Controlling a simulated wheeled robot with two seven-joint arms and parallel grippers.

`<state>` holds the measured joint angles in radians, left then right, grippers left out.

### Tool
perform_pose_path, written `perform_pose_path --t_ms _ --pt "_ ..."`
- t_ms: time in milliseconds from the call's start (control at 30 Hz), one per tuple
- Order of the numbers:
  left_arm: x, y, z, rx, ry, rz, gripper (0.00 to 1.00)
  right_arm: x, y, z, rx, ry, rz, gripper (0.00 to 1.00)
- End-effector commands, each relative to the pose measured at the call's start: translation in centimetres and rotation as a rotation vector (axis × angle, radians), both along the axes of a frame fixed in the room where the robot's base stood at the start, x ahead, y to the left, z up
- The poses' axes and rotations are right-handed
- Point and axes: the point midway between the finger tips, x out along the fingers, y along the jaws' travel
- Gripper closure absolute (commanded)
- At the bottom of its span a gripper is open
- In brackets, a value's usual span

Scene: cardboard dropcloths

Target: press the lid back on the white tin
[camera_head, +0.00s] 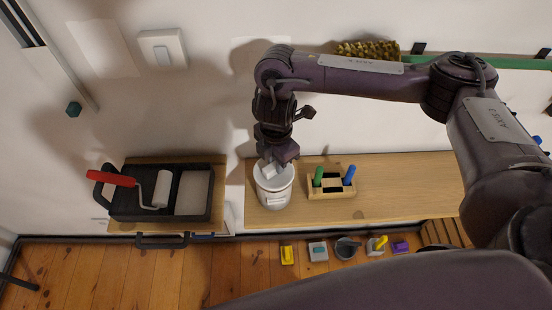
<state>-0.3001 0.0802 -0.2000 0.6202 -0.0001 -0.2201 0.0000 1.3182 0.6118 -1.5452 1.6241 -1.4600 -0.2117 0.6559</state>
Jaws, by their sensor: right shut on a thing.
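The white tin (274,194) stands upright near the left end of the wooden shelf. My right gripper (272,167) comes down from above and is at the tin's round top. It is shut on a small pale part there, which looks like part of the lid (267,171). The gripper covers much of the top, so I cannot tell how the lid sits against the rim. My left gripper is not in view.
A wooden holder (332,187) with a green and a blue handle stands just right of the tin. A black paint tray (193,205) with a roller (161,189) lies to the left. Several small items, including a yellow one (287,255), sit below the shelf. The shelf's right part is clear.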

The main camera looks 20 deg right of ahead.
Motion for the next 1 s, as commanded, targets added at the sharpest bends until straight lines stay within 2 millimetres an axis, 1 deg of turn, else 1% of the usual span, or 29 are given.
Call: perform_pose_path --t_ms 300,333,500,533,700,767,867,900,1000 --pt "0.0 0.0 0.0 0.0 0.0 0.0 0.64 0.01 0.0 -0.02 0.0 0.0 0.0 1.0" --pt "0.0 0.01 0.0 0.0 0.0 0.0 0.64 0.0 0.0 -0.02 0.0 0.0 0.0 0.78" --pt "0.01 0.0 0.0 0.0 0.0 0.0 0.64 0.0 -0.01 -0.02 0.0 0.0 0.0 0.56" --pt "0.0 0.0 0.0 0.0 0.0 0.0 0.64 0.0 -0.01 -0.02 0.0 0.0 0.0 0.54" --pt "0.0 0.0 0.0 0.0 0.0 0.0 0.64 0.0 -0.01 -0.02 0.0 0.0 0.0 0.54" --pt "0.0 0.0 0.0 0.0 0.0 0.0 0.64 0.0 -0.01 -0.03 0.0 0.0 0.0 0.47" --pt "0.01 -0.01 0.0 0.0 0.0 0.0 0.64 0.0 -0.01 -0.03 0.0 0.0 0.0 0.34" --pt "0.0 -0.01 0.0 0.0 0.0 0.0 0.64 0.0 -0.01 -0.03 0.0 0.0 0.0 0.32" --pt "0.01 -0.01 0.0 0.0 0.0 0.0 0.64 0.0 -0.01 -0.03 0.0 0.0 -0.001 0.32"
